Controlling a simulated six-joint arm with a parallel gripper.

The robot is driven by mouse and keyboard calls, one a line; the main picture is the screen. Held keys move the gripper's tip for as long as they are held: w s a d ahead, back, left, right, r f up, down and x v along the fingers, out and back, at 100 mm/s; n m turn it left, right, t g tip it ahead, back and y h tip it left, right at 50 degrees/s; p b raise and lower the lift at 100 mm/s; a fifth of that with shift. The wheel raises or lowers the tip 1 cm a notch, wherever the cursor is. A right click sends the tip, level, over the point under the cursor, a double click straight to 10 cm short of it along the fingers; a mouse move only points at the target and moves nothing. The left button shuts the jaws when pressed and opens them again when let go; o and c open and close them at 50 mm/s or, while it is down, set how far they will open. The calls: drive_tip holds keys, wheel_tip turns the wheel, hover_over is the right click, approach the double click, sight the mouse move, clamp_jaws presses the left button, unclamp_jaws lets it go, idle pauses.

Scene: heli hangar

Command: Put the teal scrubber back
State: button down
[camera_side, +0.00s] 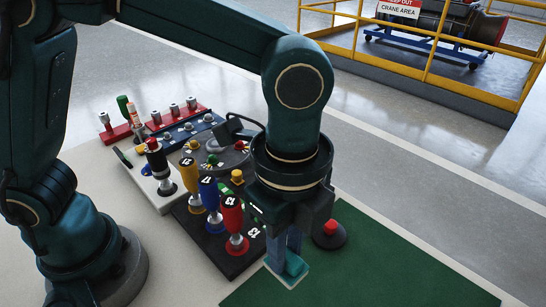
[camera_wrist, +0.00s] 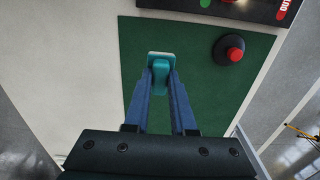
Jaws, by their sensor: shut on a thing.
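The teal scrubber (camera_wrist: 160,66) is a small teal block with a pale edge, held between the two blue fingers of my gripper (camera_wrist: 161,76) in the wrist view. In the side view my gripper (camera_side: 285,252) points down, and the scrubber (camera_side: 288,271) shows at its fingertips. It is at the left edge of the green mat (camera_side: 370,265). I cannot tell whether the scrubber touches the surface. The mat also shows in the wrist view (camera_wrist: 205,85), under and around the scrubber.
A black base with a red push button (camera_side: 330,229) stands near the mat's far edge, right of my gripper. A dark panel with yellow, blue and red levers (camera_side: 236,222) stands close on the left. Red and blue racks (camera_side: 160,117) lie farther back. Most of the mat is bare.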

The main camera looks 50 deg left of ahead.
wheel_tip(320, 180, down, 8)
drive_tip(key=shift+r, duration=0.1)
idle(0.4)
drive_tip(key=c, duration=0.7)
unclamp_jaws()
drive_tip(key=shift+f, duration=0.2)
drive_tip(key=shift+c, duration=0.2)
drive_tip(key=shift+r, duration=0.1)
